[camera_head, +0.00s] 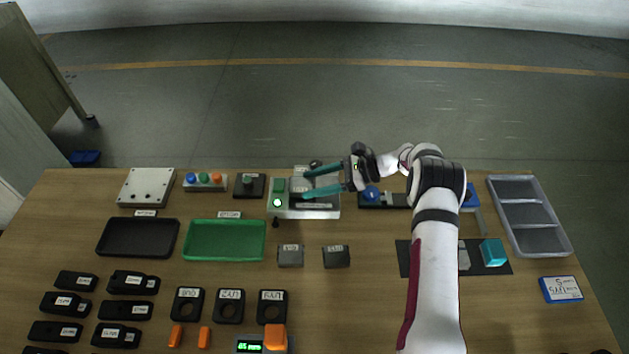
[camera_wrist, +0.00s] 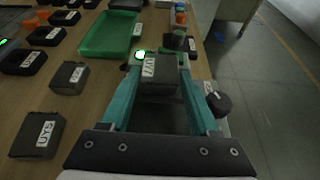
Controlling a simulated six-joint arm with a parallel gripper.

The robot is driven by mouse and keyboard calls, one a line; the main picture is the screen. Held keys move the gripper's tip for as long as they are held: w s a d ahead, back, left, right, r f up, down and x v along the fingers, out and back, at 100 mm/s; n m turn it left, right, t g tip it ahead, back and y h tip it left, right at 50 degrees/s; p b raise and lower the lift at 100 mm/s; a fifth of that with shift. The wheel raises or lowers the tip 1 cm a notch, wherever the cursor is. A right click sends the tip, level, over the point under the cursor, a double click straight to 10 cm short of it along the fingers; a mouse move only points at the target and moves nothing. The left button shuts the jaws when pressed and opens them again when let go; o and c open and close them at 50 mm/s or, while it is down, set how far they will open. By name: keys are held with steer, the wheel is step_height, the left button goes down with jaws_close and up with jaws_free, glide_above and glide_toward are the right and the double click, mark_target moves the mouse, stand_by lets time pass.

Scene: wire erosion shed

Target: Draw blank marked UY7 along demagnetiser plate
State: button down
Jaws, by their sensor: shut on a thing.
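My gripper (camera_head: 306,183) has teal fingers and is shut on a grey blank (camera_wrist: 158,88). In the head view the blank is low over, or touching, the demagnetiser plate (camera_head: 325,211); I cannot tell which. The demagnetiser has a lit green lamp and a green block at its left end. Two other labelled blanks, a grey one (camera_head: 290,258) and a darker one (camera_head: 336,259), stand on the table in front of it.
A green tray (camera_head: 225,255) and a black tray (camera_head: 138,255) lie to the left. A grey compartment tray (camera_head: 530,245) lies at the right. A dark mat (camera_head: 404,258) with a cyan block (camera_head: 493,252) is beside my arm. Several black labelled pieces fill the front left.

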mark_target(327, 184)
steer(key=shift+f, duration=0.15)
steer(key=shift+d, duration=0.15)
steer(key=shift+d, duration=1.35)
steer(key=shift+d, duration=1.3)
steer(key=shift+d, duration=1.4)
